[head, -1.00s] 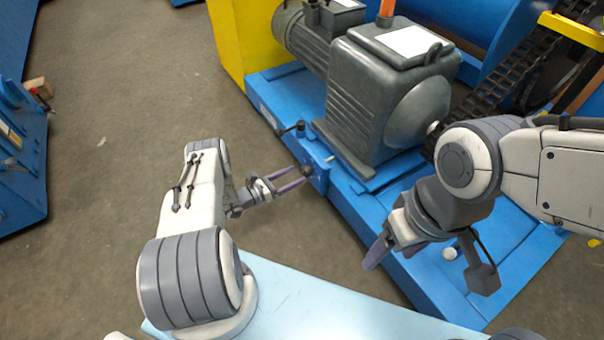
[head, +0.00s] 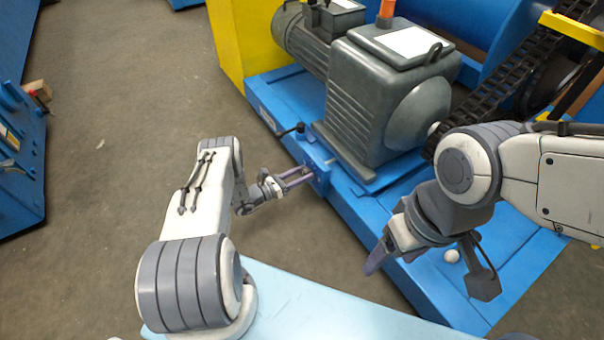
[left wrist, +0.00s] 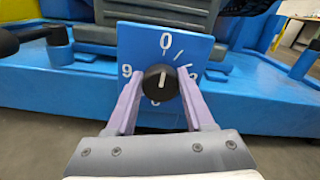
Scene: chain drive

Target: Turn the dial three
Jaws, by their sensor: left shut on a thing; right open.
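The dial (left wrist: 161,81) is a round black knob with a white pointer line, on a blue plate (left wrist: 133,40) with white numbers in the left wrist view. The pointer line stands about upright, towards the 0 at the top. A 9 shows to the left; other marks are partly hidden. My left gripper (left wrist: 160,88) is shut on the dial, with one purple finger on each side. In the head view my left gripper (head: 297,176) reaches the plate (head: 317,165) on the blue base. My right gripper (head: 377,257) is open and empty above the floor, apart from the dial.
A grey motor and gearbox (head: 365,105) stand on the blue base (head: 375,215) behind the plate. A black-knobbed lever (head: 290,130) sticks out left of the plate. A small white ball (head: 451,256) lies on the base near my right arm. Open floor (head: 110,150) lies to the left.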

